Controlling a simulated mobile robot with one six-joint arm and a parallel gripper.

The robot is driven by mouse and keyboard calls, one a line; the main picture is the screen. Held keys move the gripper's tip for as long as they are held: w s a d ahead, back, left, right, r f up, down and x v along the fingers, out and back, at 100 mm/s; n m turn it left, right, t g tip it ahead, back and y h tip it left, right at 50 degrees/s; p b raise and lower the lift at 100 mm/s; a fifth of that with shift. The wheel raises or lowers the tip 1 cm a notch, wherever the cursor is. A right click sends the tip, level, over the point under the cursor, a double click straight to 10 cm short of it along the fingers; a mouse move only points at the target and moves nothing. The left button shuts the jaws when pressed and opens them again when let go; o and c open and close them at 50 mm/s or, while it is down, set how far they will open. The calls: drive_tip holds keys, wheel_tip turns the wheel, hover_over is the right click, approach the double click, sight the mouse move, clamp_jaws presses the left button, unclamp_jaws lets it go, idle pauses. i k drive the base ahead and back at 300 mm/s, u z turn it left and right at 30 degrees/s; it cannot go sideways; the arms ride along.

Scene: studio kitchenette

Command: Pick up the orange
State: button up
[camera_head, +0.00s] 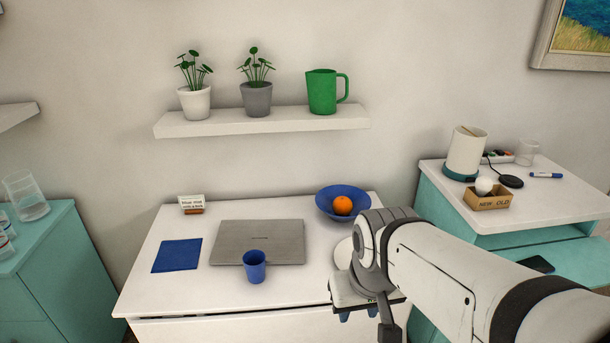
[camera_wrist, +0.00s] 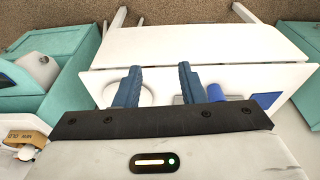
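The orange (camera_head: 343,205) sits in a blue bowl (camera_head: 325,199) at the back right of the white desk (camera_head: 150,285). It is not visible in the wrist view. My gripper (camera_head: 358,316) is near the desk's front right edge, in front of the bowl and apart from it. In the wrist view its two blue fingers (camera_wrist: 160,84) stand apart with nothing held between them. My arm comes in from the lower right and hides part of the desk's right side.
A grey laptop (camera_head: 258,242), a blue cup (camera_head: 254,267), a blue mat (camera_head: 177,255) and a small sign (camera_head: 191,203) are on the desk. A shelf (camera_head: 260,121) with two plants and a green jug hangs above. A teal cabinet (camera_head: 535,198) stands right.

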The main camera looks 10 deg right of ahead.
sight(342, 206)
drive_tip(key=i, duration=1.05)
drive_tip(key=z, duration=0.05)
